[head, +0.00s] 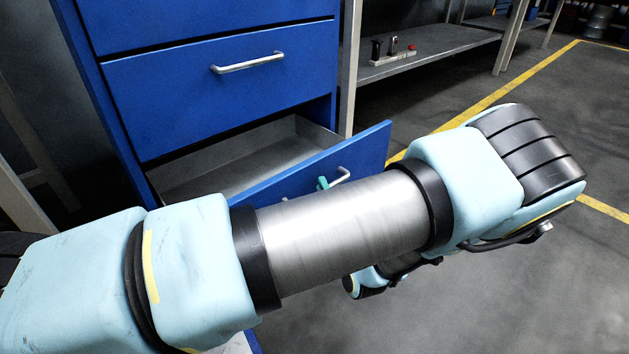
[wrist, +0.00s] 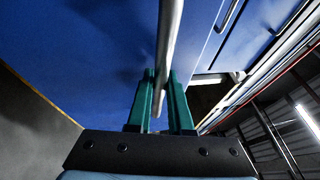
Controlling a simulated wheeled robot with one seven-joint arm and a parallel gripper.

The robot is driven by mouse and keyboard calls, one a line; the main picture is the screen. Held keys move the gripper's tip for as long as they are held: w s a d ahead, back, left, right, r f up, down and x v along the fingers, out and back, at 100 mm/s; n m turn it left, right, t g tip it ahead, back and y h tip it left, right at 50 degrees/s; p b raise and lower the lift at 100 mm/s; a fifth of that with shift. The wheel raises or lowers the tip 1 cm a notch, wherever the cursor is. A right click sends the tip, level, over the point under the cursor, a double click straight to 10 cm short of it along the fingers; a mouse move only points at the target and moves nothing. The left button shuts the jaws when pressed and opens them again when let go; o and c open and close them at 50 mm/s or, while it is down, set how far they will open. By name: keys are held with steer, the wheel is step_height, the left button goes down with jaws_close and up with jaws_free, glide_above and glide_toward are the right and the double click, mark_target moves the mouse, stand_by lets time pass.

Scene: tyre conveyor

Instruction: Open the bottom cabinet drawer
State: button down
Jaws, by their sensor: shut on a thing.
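The blue cabinet's bottom drawer (head: 360,152) stands pulled out in the head view, its grey, empty-looking inside showing behind the blue front. Its silver bar handle (head: 337,176) is partly hidden behind my arm. A green fingertip of my gripper (head: 323,183) shows at the handle. In the wrist view the two green fingers of my gripper (wrist: 161,100) stand on either side of the handle bar (wrist: 168,45) and are shut on it. The blue drawer front (wrist: 75,50) lies behind the bar. Most of my gripper is hidden in the head view.
The drawer above (head: 200,90) is shut, with its own silver handle (head: 248,63). A grey metal shelf (head: 430,52) with small items stands right of the cabinet. A yellow line (head: 500,92) crosses the grey floor. The floor at the lower right is clear.

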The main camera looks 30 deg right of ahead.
steer(key=shift+s, duration=0.2)
steer(key=c, duration=1.1)
jaws_free()
steer(key=p+v, duration=0.3)
steer(key=v, duration=0.7)
steer(key=shift+s+f, duration=0.15)
steer(key=shift+s, duration=0.2)
